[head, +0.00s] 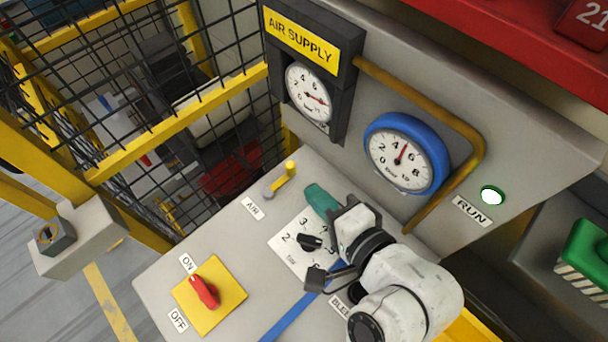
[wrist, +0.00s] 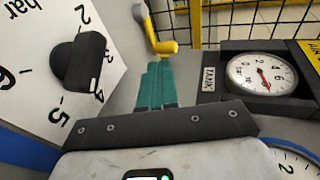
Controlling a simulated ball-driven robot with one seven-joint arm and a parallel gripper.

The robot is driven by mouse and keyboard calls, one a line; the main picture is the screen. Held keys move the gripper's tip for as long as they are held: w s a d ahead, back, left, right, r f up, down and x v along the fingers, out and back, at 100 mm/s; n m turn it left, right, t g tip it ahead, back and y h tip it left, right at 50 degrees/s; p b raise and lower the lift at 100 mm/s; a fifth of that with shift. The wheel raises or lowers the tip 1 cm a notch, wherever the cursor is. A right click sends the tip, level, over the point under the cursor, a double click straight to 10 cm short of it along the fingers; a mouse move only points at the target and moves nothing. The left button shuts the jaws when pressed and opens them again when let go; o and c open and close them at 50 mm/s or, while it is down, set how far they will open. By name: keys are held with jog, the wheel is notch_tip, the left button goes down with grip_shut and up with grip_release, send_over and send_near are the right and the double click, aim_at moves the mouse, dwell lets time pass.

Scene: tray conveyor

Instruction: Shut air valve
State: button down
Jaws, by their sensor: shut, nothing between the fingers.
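The air valve (head: 283,179) is a small yellow lever with a grey end, beside the AIR label (head: 252,208) on the sloping grey panel. In the wrist view the yellow lever (wrist: 163,45) lies just beyond my fingertips. My gripper (head: 310,188) has teal fingers, which are shut with nothing between them. They are to the right of the lever in the head view, with a small gap showing. In the wrist view my gripper (wrist: 157,66) points toward the lever's yellow end; I cannot tell whether they touch there.
A black dial knob (head: 311,242) on a numbered plate sits close to my gripper. A red switch (head: 204,291) on a yellow plate is near the front. A tank gauge (head: 309,92), a blue-rimmed gauge (head: 400,159) and a brown pipe (head: 474,126) stand behind. A mesh fence (head: 120,90) borders the left.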

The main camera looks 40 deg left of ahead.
aim_at(294, 170)
jog(key=shift+w+a+f+p, duration=0.1)
jog(key=shift+w+a+p, duration=0.15)
jog(key=shift+a, duration=0.85)
jog(key=shift+w+a+p, duration=0.15)
jog(key=shift+w+a, duration=0.1)
jog(key=shift+a, duration=0.8)
jog(key=shift+w, duration=0.1)
